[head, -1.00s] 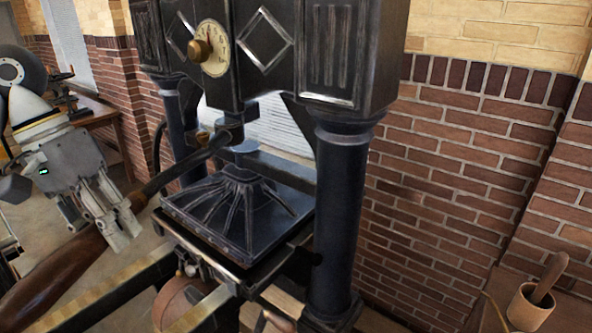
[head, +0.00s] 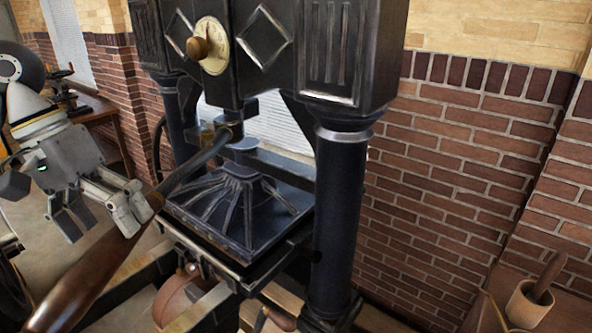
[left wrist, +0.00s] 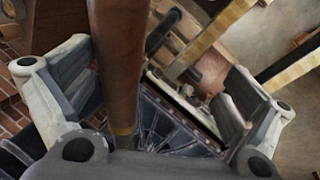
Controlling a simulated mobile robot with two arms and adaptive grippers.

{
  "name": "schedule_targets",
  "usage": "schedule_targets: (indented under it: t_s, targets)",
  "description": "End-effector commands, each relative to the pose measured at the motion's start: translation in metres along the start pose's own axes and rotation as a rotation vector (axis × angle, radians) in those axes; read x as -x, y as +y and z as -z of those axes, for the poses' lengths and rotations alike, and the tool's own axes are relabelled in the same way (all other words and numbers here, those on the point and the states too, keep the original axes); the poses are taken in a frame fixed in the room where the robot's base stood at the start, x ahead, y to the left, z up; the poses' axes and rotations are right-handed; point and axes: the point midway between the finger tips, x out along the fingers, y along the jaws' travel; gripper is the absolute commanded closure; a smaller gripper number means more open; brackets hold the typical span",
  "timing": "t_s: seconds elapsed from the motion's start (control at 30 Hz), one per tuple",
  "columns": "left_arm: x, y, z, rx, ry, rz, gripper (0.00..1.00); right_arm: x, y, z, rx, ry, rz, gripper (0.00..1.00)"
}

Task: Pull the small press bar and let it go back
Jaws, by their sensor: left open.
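The press (head: 338,220) is black, with thick columns and a flat ribbed platen. Its bar (head: 90,275) has a dark metal shaft and a brown wooden handle, and slants from the press's middle down to the lower left. My left gripper (head: 102,218) is at the upper end of the wooden handle, with its fingers spread apart. In the left wrist view the handle (left wrist: 118,55) runs between the open fingers, nearer the left one, with a gap to the right one. Contact with the left finger cannot be told. My right gripper is not in view.
A dial with a brass knob (head: 198,47) is on the press's top beam. A wooden mortar with a pestle (head: 531,300) stands at the lower right. A brick wall (head: 450,190) is behind. A wooden table (head: 98,115) stands at the far left.

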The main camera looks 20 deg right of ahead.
Motion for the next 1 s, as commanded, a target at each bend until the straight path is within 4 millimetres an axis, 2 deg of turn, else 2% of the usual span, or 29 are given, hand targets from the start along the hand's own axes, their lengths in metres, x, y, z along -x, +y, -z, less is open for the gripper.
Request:
schedule_targets:
  t_s: [0.1,0.3,0.43,0.63,1.0]
  targets:
    - [0.026,0.002,-0.007,0.002,0.002,0.002,0.0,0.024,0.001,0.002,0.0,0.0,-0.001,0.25]
    - [0.059,0.004,-0.021,0.001,0.0,0.001,0.0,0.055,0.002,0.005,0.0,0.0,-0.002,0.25]
    - [0.072,0.003,-0.027,0.001,0.0,0.001,0.0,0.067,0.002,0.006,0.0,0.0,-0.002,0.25]
    - [0.075,0.004,-0.036,-0.001,0.001,0.001,0.0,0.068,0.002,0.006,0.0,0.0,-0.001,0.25]
    - [0.098,0.019,-0.123,0.001,0.003,0.003,0.0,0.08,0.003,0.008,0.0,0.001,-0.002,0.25]
